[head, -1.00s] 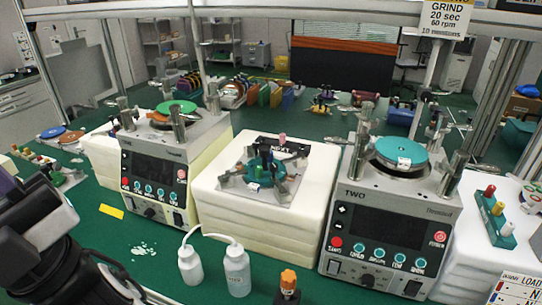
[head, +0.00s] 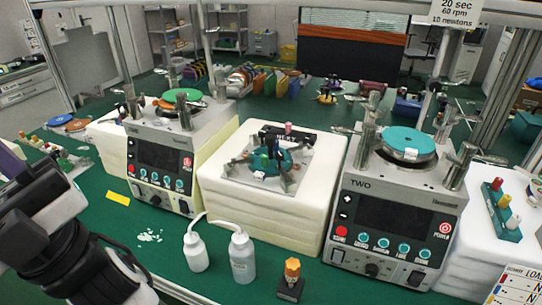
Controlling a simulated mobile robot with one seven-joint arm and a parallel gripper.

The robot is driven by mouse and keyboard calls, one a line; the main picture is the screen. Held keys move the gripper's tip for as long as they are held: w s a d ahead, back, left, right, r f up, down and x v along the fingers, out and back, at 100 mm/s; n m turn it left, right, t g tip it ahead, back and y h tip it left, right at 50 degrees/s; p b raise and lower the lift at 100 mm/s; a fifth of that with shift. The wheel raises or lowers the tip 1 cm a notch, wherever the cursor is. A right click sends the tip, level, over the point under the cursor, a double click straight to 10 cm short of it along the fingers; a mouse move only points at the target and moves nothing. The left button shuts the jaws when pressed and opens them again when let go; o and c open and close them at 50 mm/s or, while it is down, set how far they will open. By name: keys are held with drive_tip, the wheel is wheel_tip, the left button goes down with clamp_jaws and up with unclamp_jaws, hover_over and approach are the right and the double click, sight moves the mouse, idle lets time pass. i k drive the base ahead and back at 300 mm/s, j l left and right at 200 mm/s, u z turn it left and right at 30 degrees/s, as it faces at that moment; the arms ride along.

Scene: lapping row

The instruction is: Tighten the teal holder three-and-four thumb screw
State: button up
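A teal holder (head: 286,160) sits in a grey metal fixture (head: 258,180) on the white foam block between the two machines. A dark bar with white lettering (head: 298,139) stands behind it, with a small pink knob (head: 288,128) on top. A green upright part (head: 264,162) shows at the holder's left. The thumb screws are too small to tell apart. My arm shows at the lower left, black and white, well away from the holder. My gripper is out of the picture.
Machine one (head: 160,165) stands left of the foam block (head: 312,205), machine TWO (head: 398,215) right. Two white bottles (head: 242,258) and an orange-topped item (head: 291,275) stand in front. A rack with coloured pegs (head: 500,212) is at right.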

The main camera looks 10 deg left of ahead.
sight(262, 133)
drive_tip(key=k+j+z, duration=0.1)
drive_tip(key=j, duration=0.3)
drive_tip(key=j+z, duration=0.1)
drive_tip(key=j, duration=0.35)
drive_tip(key=k+j, duration=0.2)
drive_tip(key=j, duration=0.2)
drive_tip(key=k+j+z, duration=0.15)
drive_tip(key=j, duration=0.25)
drive_tip(key=i, duration=1.05)
